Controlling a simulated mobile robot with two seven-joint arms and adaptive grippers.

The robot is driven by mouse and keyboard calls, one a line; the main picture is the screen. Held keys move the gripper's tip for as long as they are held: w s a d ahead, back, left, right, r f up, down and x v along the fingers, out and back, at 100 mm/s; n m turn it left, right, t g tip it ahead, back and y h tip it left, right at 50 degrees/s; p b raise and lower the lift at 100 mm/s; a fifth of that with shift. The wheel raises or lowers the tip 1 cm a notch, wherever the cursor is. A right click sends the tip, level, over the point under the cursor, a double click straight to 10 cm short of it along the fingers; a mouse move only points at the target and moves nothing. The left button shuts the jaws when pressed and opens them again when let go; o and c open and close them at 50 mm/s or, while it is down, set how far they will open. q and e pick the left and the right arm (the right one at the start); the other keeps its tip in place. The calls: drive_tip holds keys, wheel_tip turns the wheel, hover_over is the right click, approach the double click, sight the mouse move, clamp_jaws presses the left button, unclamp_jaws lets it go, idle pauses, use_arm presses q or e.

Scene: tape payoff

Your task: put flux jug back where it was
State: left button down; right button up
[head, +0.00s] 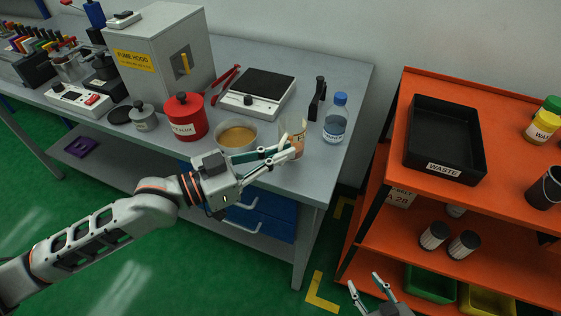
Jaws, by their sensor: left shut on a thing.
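My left gripper (291,148) is shut on a small beige and orange vessel, which I take to be the flux jug (297,128). It is at the front right part of the grey bench, right of a metal bowl of amber liquid (238,136). The fingers hide part of the jug, and I cannot tell whether its base touches the bench. My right gripper (366,288) is at the bottom edge, in front of the orange shelf unit, with its fingers apart and nothing between them.
On the grey bench (346,75), a red lidded pot (185,117) is left of the bowl. A scale (258,92), black stand (317,99) and water bottle (336,120) stand behind or beside the jug. The orange shelf unit (395,120) bears a black waste tray (412,152).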

use_arm(q)
wheel_tip(320, 180, down, 3)
drive_tip(key=shift+r+b, duration=0.2)
drive_tip(key=shift+b, duration=0.1)
use_arm(e)
drive_tip(key=shift+w+d, duration=0.2)
drive_tip(key=shift+w, duration=0.35)
use_arm(q)
drive_tip(key=shift+f, duration=0.25)
use_arm(e)
drive_tip(key=shift+s+f, duration=0.1)
drive_tip(key=shift+f, duration=0.05)
